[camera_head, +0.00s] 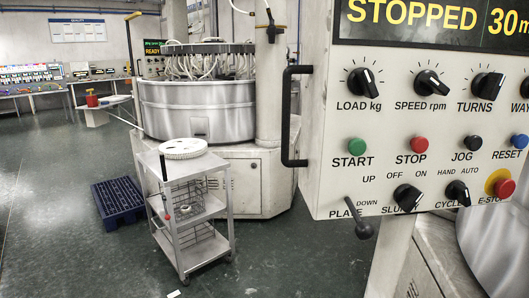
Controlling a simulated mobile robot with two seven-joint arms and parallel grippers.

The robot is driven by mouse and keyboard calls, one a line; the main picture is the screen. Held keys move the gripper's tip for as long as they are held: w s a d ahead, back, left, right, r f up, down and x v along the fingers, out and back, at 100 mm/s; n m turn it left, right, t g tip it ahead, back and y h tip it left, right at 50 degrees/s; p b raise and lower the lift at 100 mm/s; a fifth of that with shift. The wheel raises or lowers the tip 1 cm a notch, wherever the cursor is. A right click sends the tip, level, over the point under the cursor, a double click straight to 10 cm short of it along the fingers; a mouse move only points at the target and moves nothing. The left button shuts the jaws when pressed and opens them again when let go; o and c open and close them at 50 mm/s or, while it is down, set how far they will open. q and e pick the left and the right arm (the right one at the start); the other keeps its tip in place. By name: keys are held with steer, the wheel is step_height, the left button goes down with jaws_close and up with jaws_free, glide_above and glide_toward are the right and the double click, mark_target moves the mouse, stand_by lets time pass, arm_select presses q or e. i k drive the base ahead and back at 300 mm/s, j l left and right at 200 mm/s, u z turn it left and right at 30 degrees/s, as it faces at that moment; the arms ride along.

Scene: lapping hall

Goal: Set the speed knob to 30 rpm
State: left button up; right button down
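The speed knob (430,84) is a round black knob with a white pointer line, above the label "SPEED rpm" on the light grey control panel (385,120) at the right. Its pointer is turned toward the lower right; the scale numbers are too small to read. The display (440,22) above reads "STOPPED" and "30 m", cut off at the edge. Neither of my grippers shows in the head view.
Load (364,81) and turns (487,86) knobs flank the speed knob. Below sit green start (356,146) and red stop (418,144) buttons. A black handle (287,116) runs along the panel's left edge. A cart (187,215) and blue pallet (118,201) stand left; floor between is clear.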

mark_target(428, 82)
steer(key=k+l, duration=0.1)
steer(key=l, duration=0.5)
steer(key=l+u, duration=0.15)
steer(key=l, duration=0.5)
steer(key=k, duration=0.05)
